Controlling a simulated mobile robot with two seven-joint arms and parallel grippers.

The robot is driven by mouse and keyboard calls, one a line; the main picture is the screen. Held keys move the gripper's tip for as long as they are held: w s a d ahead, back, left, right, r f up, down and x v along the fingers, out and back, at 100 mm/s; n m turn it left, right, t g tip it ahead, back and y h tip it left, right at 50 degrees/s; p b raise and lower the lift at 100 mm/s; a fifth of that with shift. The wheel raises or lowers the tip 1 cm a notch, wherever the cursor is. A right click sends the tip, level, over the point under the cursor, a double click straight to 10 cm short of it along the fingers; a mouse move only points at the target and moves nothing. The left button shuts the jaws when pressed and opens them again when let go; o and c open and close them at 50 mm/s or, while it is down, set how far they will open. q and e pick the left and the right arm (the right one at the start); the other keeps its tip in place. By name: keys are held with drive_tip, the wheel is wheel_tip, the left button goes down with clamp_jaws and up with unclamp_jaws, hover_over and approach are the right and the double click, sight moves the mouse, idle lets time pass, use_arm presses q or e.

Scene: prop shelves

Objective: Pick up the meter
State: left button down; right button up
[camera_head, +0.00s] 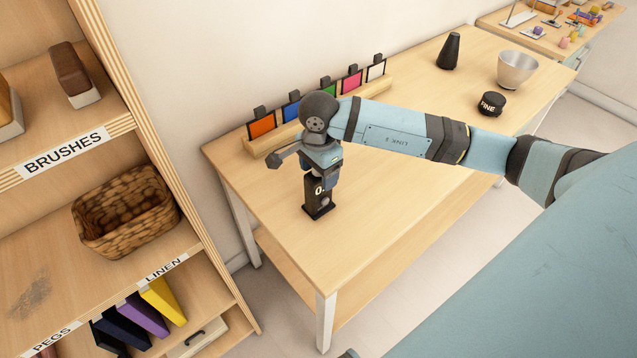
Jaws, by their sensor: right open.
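The meter (319,207) is a small black upright block with a white "0." on its face. It stands on the wooden table near the left end. My right gripper (320,178) points down right over the meter, with its fingers around or just in front of its upper part. It is open. The arm and wrist hide the top of the meter, and I cannot tell whether the fingers touch it. My left gripper is not in view.
A wooden rack (262,145) with several coloured cards stands along the wall behind the arm. A black "FINE" pot (491,104), a metal bowl (517,70) and a black cone (450,51) stand farther right. A shelf unit (170,120) is at left. The table front is clear.

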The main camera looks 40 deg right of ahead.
clamp_jaws()
drive_tip(key=shift+r, duration=0.1)
idle(0.3)
